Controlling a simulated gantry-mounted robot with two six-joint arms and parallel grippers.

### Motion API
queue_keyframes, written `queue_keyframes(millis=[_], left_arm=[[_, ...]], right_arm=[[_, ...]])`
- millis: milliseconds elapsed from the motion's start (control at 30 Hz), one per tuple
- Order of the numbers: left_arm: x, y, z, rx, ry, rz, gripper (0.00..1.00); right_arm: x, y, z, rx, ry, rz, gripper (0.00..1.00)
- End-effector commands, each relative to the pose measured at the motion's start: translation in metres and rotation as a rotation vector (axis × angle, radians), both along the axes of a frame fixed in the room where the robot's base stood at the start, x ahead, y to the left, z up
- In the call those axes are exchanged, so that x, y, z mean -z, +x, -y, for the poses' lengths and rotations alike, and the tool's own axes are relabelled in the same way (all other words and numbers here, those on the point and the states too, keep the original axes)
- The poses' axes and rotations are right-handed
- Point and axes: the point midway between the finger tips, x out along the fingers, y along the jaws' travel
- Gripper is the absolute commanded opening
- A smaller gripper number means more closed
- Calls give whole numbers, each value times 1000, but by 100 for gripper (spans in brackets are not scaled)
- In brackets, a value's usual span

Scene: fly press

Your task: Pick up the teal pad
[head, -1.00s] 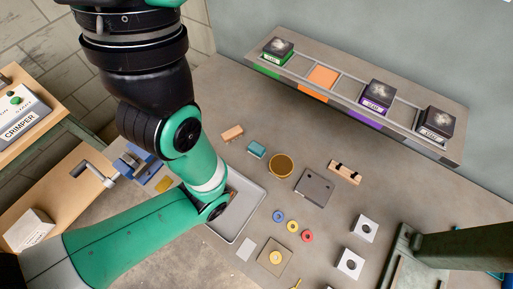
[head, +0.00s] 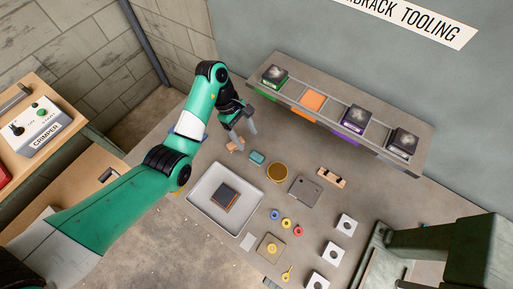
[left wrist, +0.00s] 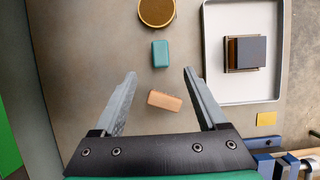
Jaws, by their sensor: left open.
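The teal pad (head: 257,157) lies flat on the grey bench in the head view, between a tan block and a round brass disc. My left gripper (head: 241,139) is open and empty above the bench near the tan block. In the left wrist view its two fingers (left wrist: 160,73) are spread wide, with the tan block (left wrist: 164,100) seen between them and the pad just beyond. My right gripper is not in view.
The brass disc (head: 277,172) is close to the pad. A white tray (head: 204,203) holds a dark square block (head: 224,196). A tool rack (head: 344,129) with several dark blocks runs along the back. A grey plate (head: 304,188) and small rings lie to the right.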

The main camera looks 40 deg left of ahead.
Motion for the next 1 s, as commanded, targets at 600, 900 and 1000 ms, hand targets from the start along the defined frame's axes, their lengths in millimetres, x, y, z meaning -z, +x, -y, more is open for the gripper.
queue_keyframes(millis=[600, 900, 1000], left_arm=[[62, 4, 25, -2, 0, 4, 75], [99, 5, 43, 1, -2, 1, 75], [108, 6, 47, 0, -1, 2, 75]], right_arm=[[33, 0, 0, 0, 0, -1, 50], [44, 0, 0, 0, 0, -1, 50], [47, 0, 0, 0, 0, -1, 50]])
